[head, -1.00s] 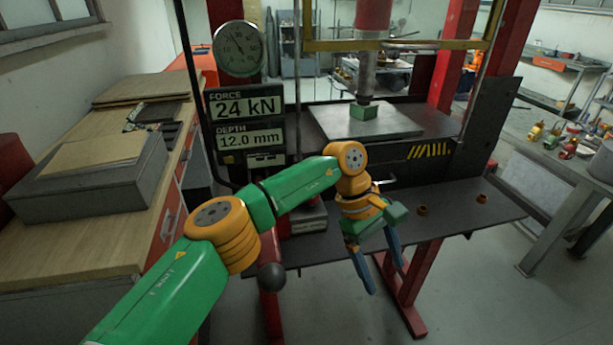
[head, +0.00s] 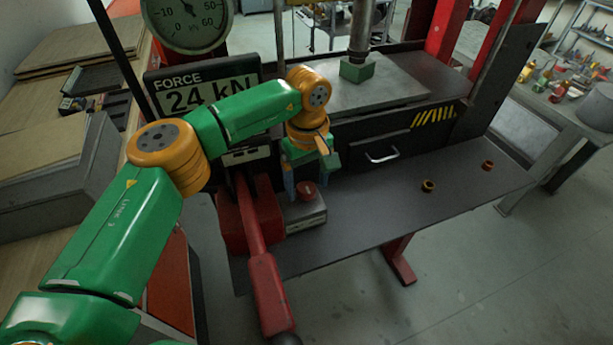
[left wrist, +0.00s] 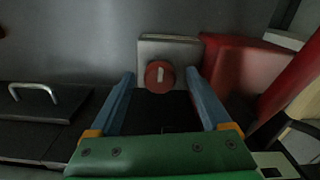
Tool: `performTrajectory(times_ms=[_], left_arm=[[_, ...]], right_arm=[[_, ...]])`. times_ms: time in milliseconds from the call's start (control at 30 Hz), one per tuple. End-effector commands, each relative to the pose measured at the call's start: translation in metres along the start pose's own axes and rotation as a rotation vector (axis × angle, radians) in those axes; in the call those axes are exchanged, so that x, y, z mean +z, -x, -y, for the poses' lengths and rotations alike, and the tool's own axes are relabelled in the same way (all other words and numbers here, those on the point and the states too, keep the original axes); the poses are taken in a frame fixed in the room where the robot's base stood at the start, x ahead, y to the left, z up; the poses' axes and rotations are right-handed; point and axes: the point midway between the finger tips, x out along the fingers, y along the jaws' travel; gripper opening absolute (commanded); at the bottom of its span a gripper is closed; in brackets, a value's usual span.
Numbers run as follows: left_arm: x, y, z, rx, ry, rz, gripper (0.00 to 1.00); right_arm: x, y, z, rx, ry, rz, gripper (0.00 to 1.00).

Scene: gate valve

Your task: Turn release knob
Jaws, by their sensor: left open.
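The release knob (head: 307,190) is a round red knob on a small grey box on the press's dark shelf. In the left wrist view the knob (left wrist: 160,76) shows a pale mark on its face and lies between and beyond the two blue fingers. My left gripper (head: 306,194) is at the box, its fingers partly hidden by its own green body in the head view. In the left wrist view my left gripper (left wrist: 166,88) is open and empty, with fingers either side of the knob; I cannot tell whether they touch it. My right gripper is not in view.
A red lever (head: 262,270) stands left of the knob box and reaches toward the front. A drawer handle (head: 382,154) is to the right. Two small orange-brown rings (head: 428,186) lie on the shelf. The gauge and force display (head: 205,90) are behind my arm.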

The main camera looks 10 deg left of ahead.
Motion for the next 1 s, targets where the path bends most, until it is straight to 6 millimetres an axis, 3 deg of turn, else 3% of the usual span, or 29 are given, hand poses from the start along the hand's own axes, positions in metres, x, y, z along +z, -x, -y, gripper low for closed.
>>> performTrajectory(times_ms=[267,500,567,600,1000], left_arm=[[0.0004,-0.0061,-0.0001,0.001,0.0,0.001,0.82],[0.0005,-0.0059,-0.0002,0.001,0.0,0.001,0.2],[0.0006,-0.0059,-0.0002,0.001,0.0,0.001,0.03],[0.0006,-0.0058,-0.0002,0.001,0.0,0.001,0.0],[0.0005,-0.0074,-0.0003,0.001,0.104,0.002,0.0]], right_arm=[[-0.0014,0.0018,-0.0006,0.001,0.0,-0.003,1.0],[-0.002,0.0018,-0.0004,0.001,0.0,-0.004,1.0],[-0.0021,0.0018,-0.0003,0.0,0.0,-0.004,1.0],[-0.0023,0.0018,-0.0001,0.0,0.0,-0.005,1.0],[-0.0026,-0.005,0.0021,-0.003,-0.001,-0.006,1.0]])
